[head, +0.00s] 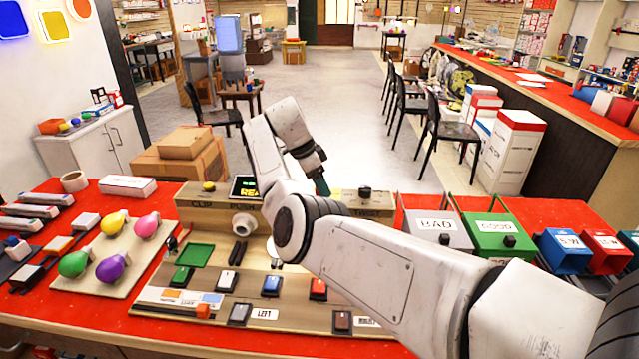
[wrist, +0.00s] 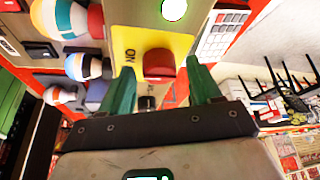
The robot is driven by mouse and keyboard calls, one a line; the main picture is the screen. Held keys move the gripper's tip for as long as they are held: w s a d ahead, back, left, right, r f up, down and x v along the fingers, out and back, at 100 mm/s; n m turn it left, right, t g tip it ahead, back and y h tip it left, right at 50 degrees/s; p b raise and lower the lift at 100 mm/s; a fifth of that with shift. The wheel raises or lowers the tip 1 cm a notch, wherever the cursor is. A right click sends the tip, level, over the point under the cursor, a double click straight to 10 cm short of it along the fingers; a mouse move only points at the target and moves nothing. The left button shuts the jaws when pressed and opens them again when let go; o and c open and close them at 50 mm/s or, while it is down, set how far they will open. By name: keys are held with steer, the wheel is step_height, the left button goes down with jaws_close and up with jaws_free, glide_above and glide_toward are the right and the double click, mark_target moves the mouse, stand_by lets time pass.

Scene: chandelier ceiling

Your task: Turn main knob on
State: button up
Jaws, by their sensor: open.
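In the wrist view a red knob (wrist: 160,64) sits on a yellow plate (wrist: 182,42) marked "ON". A lit round pale-green lamp (wrist: 174,9) is beside the plate. My gripper (wrist: 158,82) is open, with one green finger on each side of the knob's near end. I cannot tell whether either finger touches it. In the head view my gripper (head: 322,186) points down at the back of the wooden console (head: 190,205). The red knob is not visible there, and my arm covers part of the console.
Coloured bulbs (head: 117,222) lie on a board at the left. A lit display (head: 244,188) stands on the console near my arm. The grey "BAD" bin (head: 437,242) and the green "GOOD" bin (head: 500,246) stand at the right. Open floor (head: 345,95) lies beyond the red table.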

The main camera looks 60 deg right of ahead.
steer(key=b+v, duration=0.1)
steer(key=v, duration=0.9)
steer(key=shift+r, duration=0.3)
steer(key=shift+w+a, duration=0.1)
steer(key=shift+w, duration=0.05)
